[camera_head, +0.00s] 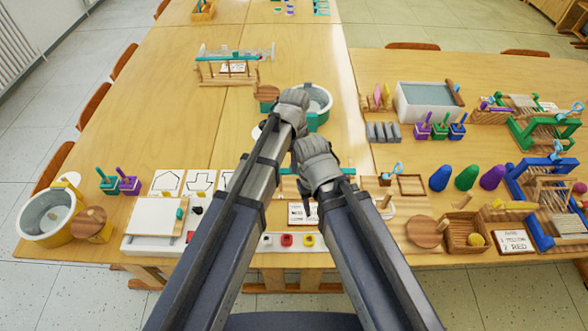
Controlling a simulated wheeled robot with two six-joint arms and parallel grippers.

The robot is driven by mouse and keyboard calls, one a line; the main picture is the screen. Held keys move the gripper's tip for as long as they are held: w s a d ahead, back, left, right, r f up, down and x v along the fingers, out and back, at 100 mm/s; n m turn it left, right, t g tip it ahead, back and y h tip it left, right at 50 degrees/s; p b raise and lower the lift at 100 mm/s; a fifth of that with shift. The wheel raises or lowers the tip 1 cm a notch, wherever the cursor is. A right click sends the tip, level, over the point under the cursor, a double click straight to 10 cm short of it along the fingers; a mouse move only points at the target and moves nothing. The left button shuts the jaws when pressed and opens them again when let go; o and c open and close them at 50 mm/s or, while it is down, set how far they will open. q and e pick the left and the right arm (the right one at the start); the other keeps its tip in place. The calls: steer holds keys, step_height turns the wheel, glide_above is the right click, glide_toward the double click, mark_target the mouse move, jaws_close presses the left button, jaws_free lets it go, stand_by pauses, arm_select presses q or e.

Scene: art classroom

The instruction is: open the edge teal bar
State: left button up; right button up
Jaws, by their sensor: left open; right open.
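A teal strip (347,171) shows beside and partly behind my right gripper (316,162), near the middle of the table. A small teal piece (180,213) sits at the right edge of a white board (157,217) at the front left. I cannot tell which of these is the edge teal bar. My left gripper (293,101) is higher, in front of a white and teal round tub (321,101), and hides part of it. Both grippers are open, seen from behind, and their fingertips are mostly hidden. I see nothing held in either.
A yellow tub (48,215) stands at the far left. Printed cards (166,181) lie behind the white board. Blue, green and purple cones (467,177) and wooden frames (541,190) crowd the right.

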arm_select(q)
steer(key=shift+f+b, duration=0.35)
steer(key=shift+f, duration=0.5)
jaws_close()
stand_by(0.8)
